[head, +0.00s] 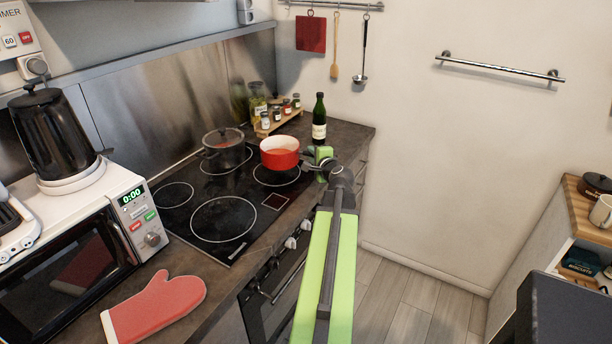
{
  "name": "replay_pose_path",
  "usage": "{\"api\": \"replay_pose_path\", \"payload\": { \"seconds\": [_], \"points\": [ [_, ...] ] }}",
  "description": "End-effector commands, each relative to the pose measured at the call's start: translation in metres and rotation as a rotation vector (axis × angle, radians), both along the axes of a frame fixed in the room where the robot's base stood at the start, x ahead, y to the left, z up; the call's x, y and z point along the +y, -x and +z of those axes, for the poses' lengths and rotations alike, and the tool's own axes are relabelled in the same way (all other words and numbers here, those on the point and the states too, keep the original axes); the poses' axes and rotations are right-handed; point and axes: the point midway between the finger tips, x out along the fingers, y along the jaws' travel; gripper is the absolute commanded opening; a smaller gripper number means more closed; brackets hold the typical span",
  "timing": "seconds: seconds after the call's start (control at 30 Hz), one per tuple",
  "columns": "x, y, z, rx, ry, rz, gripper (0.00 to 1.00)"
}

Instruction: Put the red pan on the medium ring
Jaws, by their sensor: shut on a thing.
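The red pan (280,155), with a white inside, is over the far right part of the black cooktop. My gripper (318,163) is at the pan's right side, shut on its handle, which the gripper largely hides. A ring (277,186) of middling size shows just below and in front of the pan, and the pan covers its far part. I cannot tell whether the pan touches the glass or hangs a little above it. A large ring (223,241) at the front and a small ring (174,206) at the left are bare.
A dark lidded pot (226,152) stands on the ring left of the pan. A green bottle (319,122) and a spice rack (278,121) stand behind. A microwave (85,250) and a red oven mitt (155,308) are at the left. The cooktop's front is clear.

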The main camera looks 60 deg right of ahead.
Motion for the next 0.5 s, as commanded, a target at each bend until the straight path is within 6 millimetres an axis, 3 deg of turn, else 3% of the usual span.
{"api": "replay_pose_path", "payload": {
  "seconds": [0.1,0.33,0.5],
  "points": [
    [0.004,-0.014,-0.011,-0.002,-0.001,-0.001,0.0],
    [0.005,-0.016,-0.014,-0.002,-0.001,-0.003,0.0],
    [0.004,-0.016,-0.041,-0.002,-0.001,-0.003,0.0]
  ]
}}
